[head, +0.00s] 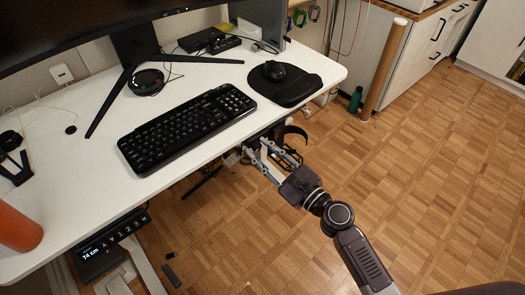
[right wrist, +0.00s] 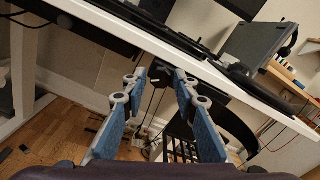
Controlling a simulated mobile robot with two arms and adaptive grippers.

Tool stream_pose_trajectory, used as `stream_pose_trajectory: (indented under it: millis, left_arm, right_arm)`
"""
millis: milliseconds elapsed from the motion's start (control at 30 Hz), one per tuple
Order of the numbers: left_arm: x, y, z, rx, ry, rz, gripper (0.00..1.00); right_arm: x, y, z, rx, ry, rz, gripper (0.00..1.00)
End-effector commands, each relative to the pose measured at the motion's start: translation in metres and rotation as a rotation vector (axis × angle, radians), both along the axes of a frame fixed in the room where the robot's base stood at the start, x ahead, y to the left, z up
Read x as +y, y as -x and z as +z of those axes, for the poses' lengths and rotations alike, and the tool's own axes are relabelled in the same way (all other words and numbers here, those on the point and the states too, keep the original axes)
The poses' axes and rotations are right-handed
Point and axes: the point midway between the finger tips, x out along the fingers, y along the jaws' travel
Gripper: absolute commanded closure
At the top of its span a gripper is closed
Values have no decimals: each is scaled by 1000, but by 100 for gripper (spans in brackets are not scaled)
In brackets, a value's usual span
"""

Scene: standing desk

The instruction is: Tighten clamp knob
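My right gripper (head: 262,158) is at the front edge of the white desk (head: 95,97), below the mouse pad. In the right wrist view my right gripper (right wrist: 160,92) has its two blue-padded fingers apart, with a clear gap between them. A small dark part (right wrist: 160,76) shows between and beyond the fingertips, under the desk edge. It may be the clamp knob, but its shape is too small to tell. I see no finger closed on it. A black curved hook (head: 293,132) hangs under the desk edge just right of my gripper. My left gripper is not in view.
A keyboard (head: 187,127) and a mouse (head: 274,70) lie on the desk. The black curved piece (right wrist: 234,126) is close to the right finger in the wrist view. A control panel (head: 103,250) hangs under the desk at left. The parquet floor at right is open.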

Motion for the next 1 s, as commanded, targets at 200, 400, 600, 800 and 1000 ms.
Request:
stream_pose_trajectory:
  millis: [200,400,600,800,1000]
  left_arm:
    - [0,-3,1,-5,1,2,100]
    - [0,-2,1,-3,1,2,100]
    - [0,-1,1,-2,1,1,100]
    - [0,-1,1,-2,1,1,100]
    - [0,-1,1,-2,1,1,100]
  right_arm:
    - [-3,4,0,0,1,0,73]
    - [-21,29,-1,3,0,-1,73]
    - [-45,63,-1,3,0,-1,73]
    - [-63,87,-1,3,0,-1,73]
    - [-70,97,0,0,0,0,73]
